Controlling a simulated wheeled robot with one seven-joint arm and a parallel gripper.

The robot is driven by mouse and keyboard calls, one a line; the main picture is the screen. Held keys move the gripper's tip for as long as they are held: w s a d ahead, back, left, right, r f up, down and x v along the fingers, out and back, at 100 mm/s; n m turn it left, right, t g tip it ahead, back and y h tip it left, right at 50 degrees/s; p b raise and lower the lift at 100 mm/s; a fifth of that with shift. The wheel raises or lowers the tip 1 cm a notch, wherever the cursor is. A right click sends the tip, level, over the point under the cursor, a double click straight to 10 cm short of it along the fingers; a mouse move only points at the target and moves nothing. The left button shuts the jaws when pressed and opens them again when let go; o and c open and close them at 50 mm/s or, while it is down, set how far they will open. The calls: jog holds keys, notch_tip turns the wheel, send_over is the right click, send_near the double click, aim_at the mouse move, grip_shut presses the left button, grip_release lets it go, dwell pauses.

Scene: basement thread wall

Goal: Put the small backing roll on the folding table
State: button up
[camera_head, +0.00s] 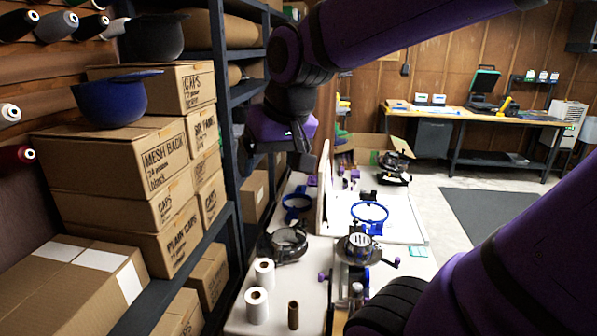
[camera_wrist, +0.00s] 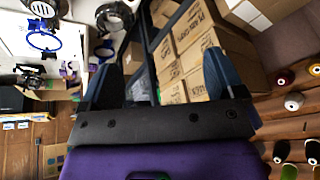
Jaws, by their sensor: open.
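Two white rolls stand upright on a white table (camera_head: 312,262) in the head view: a smaller one (camera_head: 264,272) behind a larger one (camera_head: 257,307). A thin brown roll (camera_head: 293,315) stands to their right. I cannot tell for sure which is the small backing roll. My gripper (camera_head: 303,160) is raised above the table's far part, beside the dark shelf rack, well apart from these rolls. In the wrist view my gripper (camera_wrist: 161,80) has its two fingers spread with nothing between them. The rolls are not seen in the wrist view.
A dark shelf rack (camera_head: 228,130) with cardboard boxes (camera_head: 160,155) and a blue cap (camera_head: 115,95) fills the left. Blue hoops (camera_head: 369,212) and metal cap-frame devices (camera_head: 358,248) crowd the white table. A workbench (camera_head: 455,113) stands at the back, with open floor before it.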

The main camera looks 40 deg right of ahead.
jog(key=s+n, duration=0.2)
jog(key=s, duration=0.5)
jog(key=shift+s+a+r+t, duration=0.35)
jog(key=shift+a+t, duration=0.05)
jog(key=shift+a, duration=0.05)
